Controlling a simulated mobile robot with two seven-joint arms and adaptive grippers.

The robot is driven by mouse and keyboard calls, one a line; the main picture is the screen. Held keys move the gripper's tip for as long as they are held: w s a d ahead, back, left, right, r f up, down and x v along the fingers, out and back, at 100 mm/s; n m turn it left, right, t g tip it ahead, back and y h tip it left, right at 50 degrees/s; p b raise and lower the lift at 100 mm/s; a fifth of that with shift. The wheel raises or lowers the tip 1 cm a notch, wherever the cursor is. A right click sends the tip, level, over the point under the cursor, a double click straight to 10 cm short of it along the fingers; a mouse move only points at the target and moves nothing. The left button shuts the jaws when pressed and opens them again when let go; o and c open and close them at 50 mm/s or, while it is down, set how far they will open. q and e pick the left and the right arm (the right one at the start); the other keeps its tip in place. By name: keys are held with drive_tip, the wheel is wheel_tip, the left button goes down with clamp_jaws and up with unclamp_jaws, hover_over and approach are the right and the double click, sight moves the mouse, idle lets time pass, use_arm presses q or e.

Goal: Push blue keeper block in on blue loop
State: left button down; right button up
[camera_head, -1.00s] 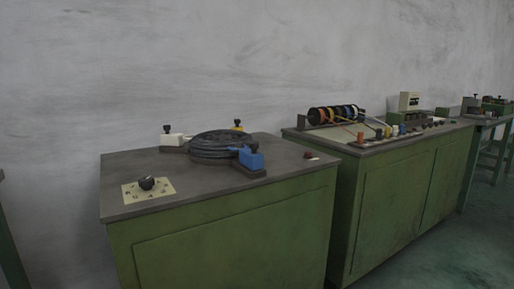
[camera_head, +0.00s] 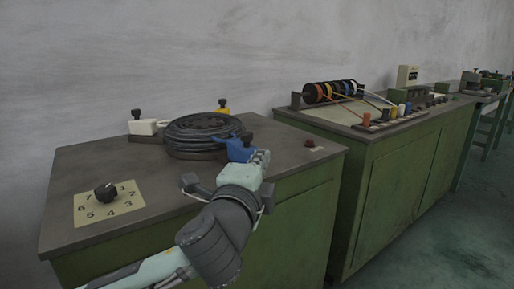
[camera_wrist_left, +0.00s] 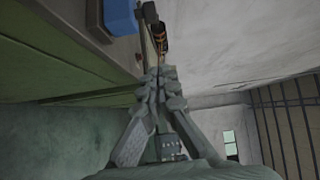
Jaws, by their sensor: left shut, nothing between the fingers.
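The blue keeper block (camera_head: 239,150) sits at the near right side of the coiled dark ring (camera_head: 203,127) on the near cabinet top. It has a dark knob on top, and my gripper hides its lower part. In the left wrist view the shut fingers (camera_wrist_left: 158,75) show apart from the blue block (camera_wrist_left: 119,17) at the upper edge. My right gripper is out of view.
A white keeper (camera_head: 143,127) and a yellow one (camera_head: 222,107) stand around the ring. A numbered dial (camera_head: 106,192) and a red button (camera_head: 309,143) are on the same top (camera_head: 80,160). A second cabinet (camera_head: 390,175) with spools (camera_head: 333,91) stands to the right across a gap.

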sight(243, 133)
use_arm(q)
drive_tip(key=w+a+p, duration=0.1)
drive_tip(key=w, duration=0.9)
drive_tip(key=shift+w+a+f, duration=0.15)
drive_tip(key=shift+w+a, duration=0.05)
drive_tip(key=shift+w, duration=0.2)
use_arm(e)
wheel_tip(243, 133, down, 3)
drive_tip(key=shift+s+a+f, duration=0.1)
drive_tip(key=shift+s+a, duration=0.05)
use_arm(q)
drive_tip(key=w+a, duration=0.1)
drive_tip(key=w, duration=0.1)
drive_tip(key=w+a+p, duration=0.1)
drive_tip(key=w+a, duration=0.1)
drive_tip(key=shift+w, duration=0.1)
drive_tip(key=shift+w+a, duration=0.3)
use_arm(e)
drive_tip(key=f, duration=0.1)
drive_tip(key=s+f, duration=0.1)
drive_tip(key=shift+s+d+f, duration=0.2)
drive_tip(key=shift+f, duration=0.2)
